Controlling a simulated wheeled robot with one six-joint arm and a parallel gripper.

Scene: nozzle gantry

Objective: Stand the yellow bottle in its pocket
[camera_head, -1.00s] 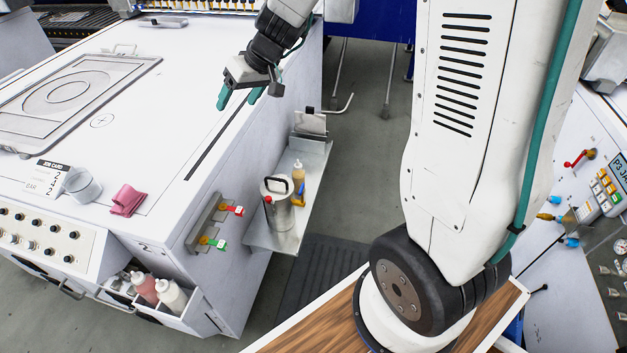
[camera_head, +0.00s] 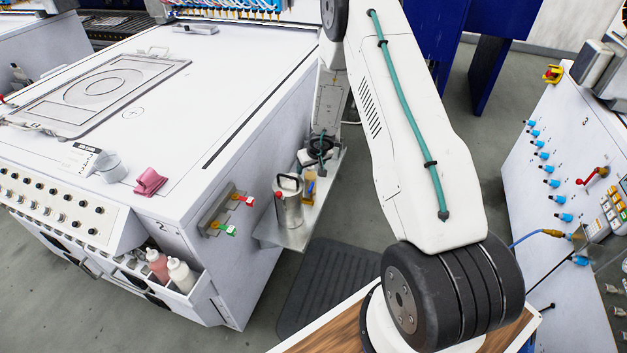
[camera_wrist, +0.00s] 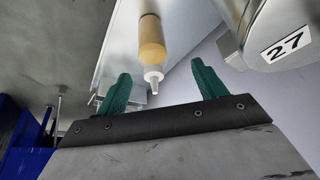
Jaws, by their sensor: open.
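The yellow bottle (camera_head: 309,187) stands on a metal side shelf (camera_head: 285,238), just behind a steel can (camera_head: 288,205), partly hidden by it and my gripper. In the wrist view the yellow bottle (camera_wrist: 152,40) shows its white nozzle pointing toward my gripper. My gripper (camera_wrist: 162,78) is open, with its green fingers on either side of the nozzle's line and nothing held. In the head view it is above the shelf, close over the bottle. A red bottle (camera_head: 157,264) and a white bottle (camera_head: 181,275) stand in a holder (camera_head: 205,292) at the machine's lower front corner.
The can, labelled 27 (camera_wrist: 287,46), is close to the right finger in the wrist view. Red and green tagged valves (camera_head: 230,215) stick out of the machine's side. A dark mat (camera_head: 325,285) covers the floor.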

